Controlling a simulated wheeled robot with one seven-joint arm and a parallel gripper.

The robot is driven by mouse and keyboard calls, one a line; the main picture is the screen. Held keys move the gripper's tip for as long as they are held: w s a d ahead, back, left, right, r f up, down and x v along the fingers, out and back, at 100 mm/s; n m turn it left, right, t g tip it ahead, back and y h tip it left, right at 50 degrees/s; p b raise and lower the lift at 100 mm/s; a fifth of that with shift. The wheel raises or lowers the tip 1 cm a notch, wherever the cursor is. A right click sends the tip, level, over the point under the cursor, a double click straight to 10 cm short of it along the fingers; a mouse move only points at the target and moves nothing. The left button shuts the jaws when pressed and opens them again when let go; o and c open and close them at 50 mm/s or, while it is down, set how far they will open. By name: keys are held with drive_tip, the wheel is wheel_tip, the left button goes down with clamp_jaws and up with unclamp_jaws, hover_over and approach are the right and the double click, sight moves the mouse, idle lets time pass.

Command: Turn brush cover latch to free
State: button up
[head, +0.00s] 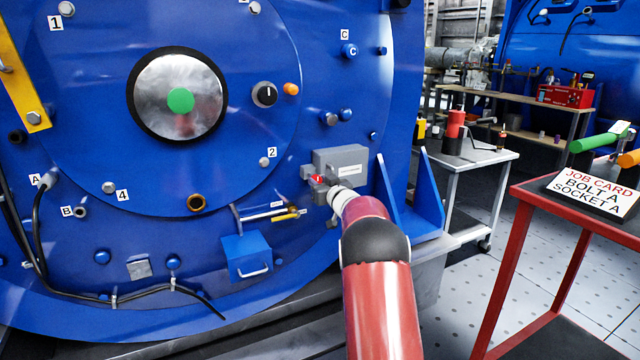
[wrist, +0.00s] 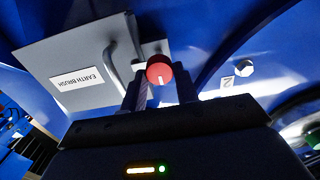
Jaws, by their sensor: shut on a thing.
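The brush cover (head: 341,158) is a grey box on the lower right of the blue motor face. In the wrist view the cover (wrist: 60,48) carries an upside-down "EARTH BRUSH" label and a metal handle. The latch (head: 317,178) is a small red knob at the cover's left edge. In the wrist view the red latch (wrist: 159,68) has a short white mark pointing toward the bottom of the picture. My gripper (head: 319,187) is at the latch. In the wrist view my gripper (wrist: 158,82) is shut on the red knob, one finger on each side.
A blue box with a handle (head: 247,256) and a small tool rack (head: 268,214) are left of the cover. A blue bracket (head: 405,200) stands to its right. A red table (head: 520,192) with a job card (head: 596,194) is at right.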

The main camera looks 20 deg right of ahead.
drive_tip(key=shift+n, duration=0.3)
drive_tip(key=n+b, duration=0.2)
drive_tip(key=n, duration=0.1)
drive_tip(key=shift+f+n, duration=0.15)
drive_tip(key=shift+n, duration=0.25)
drive_tip(key=shift+a+f+n+b, duration=0.1)
drive_tip(key=shift+n+b, duration=1.65)
drive_tip(key=shift+n, duration=1.6)
drive_tip(key=shift+a+n+b, duration=0.1)
drive_tip(key=shift+n+b, duration=1.65)
drive_tip(key=shift+n, duration=1.6)
drive_tip(key=o, duration=1)
drive_tip(key=shift+c, duration=0.2)
